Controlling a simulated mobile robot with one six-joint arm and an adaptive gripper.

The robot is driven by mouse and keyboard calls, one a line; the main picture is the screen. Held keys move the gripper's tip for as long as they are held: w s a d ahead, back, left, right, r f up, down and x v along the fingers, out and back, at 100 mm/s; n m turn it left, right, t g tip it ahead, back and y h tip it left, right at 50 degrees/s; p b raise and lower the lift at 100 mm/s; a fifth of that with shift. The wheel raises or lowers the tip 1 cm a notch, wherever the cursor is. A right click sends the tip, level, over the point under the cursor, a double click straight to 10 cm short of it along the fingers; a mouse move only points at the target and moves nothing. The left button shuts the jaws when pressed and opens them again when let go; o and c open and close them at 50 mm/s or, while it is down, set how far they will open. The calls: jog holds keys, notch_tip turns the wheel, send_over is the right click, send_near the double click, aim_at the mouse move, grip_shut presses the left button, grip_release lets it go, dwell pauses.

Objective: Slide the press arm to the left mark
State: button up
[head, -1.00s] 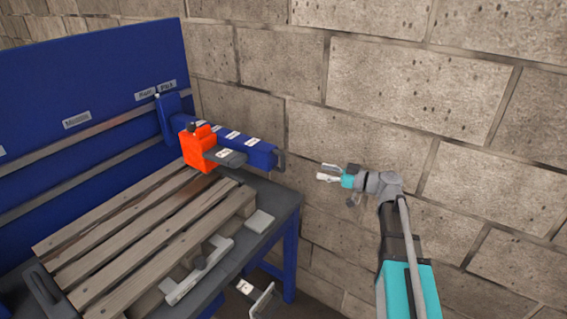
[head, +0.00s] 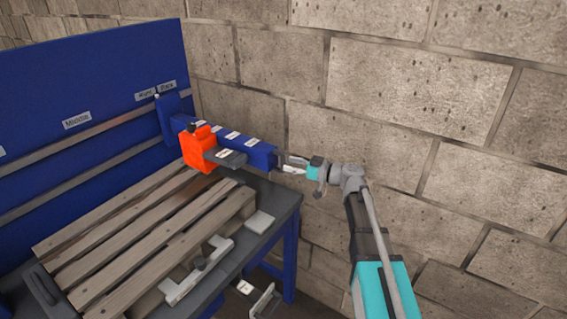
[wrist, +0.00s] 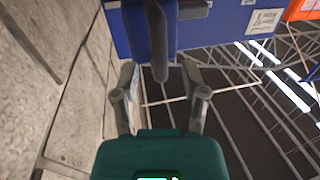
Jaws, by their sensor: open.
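The blue press arm (head: 232,144) juts out from its rail at the right end of the blue back panel. It carries an orange block (head: 198,148) and a grey plate below, and has a dark handle at its near end. In the wrist view the handle (wrist: 157,45) shows as a dark bar in front of the blue arm end (wrist: 120,28). My gripper (head: 290,165) is at the arm's near end. In the wrist view my gripper's fingers (wrist: 160,78) are spread, one to each side of the handle's lower end. I cannot tell whether they touch it.
A "Middle" label (head: 77,120) and further labels (head: 156,89) are on the blue panel (head: 80,80). A wooden pallet (head: 130,240) lies on the dark table below the arm. The block wall (head: 430,100) is close on the right. A grey fixture (head: 197,270) lies at the table's front edge.

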aim_at(283, 162)
jog(key=shift+x, duration=1.55)
grip_shut()
